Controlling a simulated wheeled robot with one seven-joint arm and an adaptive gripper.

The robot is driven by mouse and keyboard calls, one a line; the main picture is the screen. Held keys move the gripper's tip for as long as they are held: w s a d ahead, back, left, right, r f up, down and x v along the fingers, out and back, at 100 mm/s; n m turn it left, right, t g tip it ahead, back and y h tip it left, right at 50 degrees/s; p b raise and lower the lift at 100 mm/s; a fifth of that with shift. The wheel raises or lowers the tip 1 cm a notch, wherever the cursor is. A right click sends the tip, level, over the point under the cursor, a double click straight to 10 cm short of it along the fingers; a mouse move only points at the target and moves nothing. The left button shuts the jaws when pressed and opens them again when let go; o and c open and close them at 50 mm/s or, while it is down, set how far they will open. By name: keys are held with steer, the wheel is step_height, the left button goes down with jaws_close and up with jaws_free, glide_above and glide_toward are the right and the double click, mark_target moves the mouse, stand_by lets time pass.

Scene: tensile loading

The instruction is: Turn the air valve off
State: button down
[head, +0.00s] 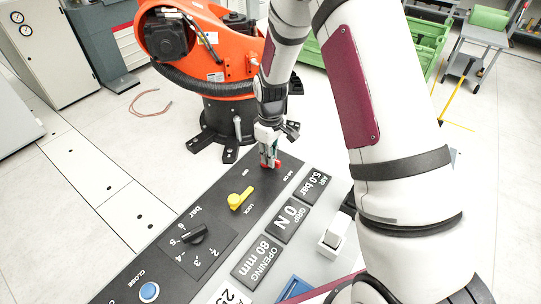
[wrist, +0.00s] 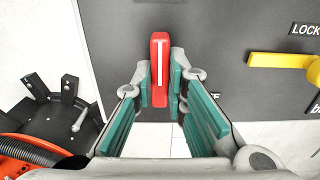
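The air valve's red handle (wrist: 160,60), with a white stripe, stands out from the dark panel face in the wrist view. It points up and down in that picture. The two green-padded fingers of my gripper (wrist: 161,85) lie on either side of it, their tips close against its sides with hardly any gap. In the head view my gripper (head: 268,155) is at the far end of the dark control panel (head: 216,215), and only a little of the red handle (head: 278,165) shows beside the fingers. An "AIR ON" label (head: 290,174) is next to it.
A yellow lever (head: 240,198) by the "LOCK" label is close to the valve; it also shows in the wrist view (wrist: 283,61). A black knob (head: 194,235) and a blue button (head: 149,291) are nearer. An orange robot arm (head: 220,50) stands behind the panel.

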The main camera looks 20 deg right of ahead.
steer(key=shift+m, duration=0.3)
steer(key=m, duration=0.3)
steer(key=shift+s+a+m, duration=0.1)
steer(key=shift+a+m, duration=0.2)
steer(key=shift+m, duration=0.1)
steer(key=m, duration=0.4)
steer(key=shift+a, duration=0.3)
steer(key=m, duration=0.5)
steer(key=shift+a, duration=0.25)
steer(key=shift+w+a+m, duration=0.1)
steer(key=shift+w+m, duration=0.05)
steer(key=shift+m, duration=0.95)
steer(key=shift+w+a+m, duration=0.1)
steer(key=shift+w+m, duration=0.05)
steer(key=shift+m, duration=0.95)
steer(key=c, duration=1.6)
jaws_free()
steer(key=shift+r, duration=0.1)
